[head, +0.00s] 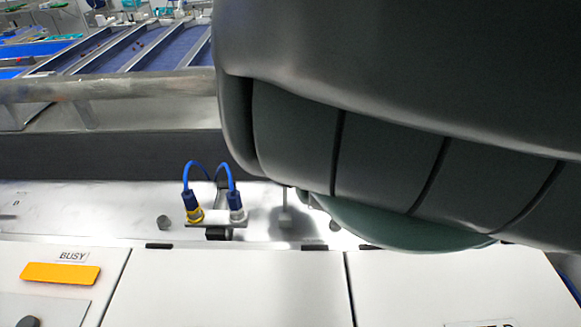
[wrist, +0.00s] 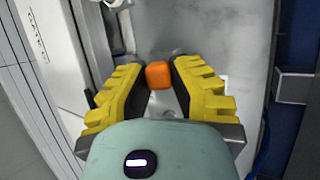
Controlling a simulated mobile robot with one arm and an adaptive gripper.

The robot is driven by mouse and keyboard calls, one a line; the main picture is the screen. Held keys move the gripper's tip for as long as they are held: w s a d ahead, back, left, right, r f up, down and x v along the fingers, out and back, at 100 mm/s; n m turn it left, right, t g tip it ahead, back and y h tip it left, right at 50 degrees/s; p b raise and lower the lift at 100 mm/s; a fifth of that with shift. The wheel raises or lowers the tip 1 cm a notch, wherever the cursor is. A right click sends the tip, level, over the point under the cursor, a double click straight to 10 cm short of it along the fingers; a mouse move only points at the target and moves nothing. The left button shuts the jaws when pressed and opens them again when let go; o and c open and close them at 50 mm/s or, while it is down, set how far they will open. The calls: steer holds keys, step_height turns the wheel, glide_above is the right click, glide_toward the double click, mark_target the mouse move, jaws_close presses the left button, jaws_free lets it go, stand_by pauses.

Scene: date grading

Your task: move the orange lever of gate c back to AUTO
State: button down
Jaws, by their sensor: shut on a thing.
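The orange lever's knob (wrist: 159,74) shows in the wrist view as a small orange block. My gripper (wrist: 160,82) has its two yellow-padded fingers on either side of the knob, shut on it near the fingertips. The lever's shaft and the AUTO mark are not visible. A pale panel at the left of the wrist view carries a sideways label (wrist: 38,40), too small to read surely. In the head view my dark arm covers the right side and hides the lever and the gripper's fingers.
In the head view, blue cables (head: 228,172) loop between two connectors on the white ledge. An orange plate (head: 60,273) lies below a BUSY label (head: 72,257). Pale cabinet panels (head: 225,290) fill the front. A metal rail (head: 110,88) runs behind, with blue sorting lanes beyond.

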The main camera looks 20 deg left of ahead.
steer(key=shift+a+f, duration=0.1)
steer(key=shift+a, duration=0.05)
steer(key=c, duration=0.8)
jaws_free()
steer(key=shift+v, duration=3.75)
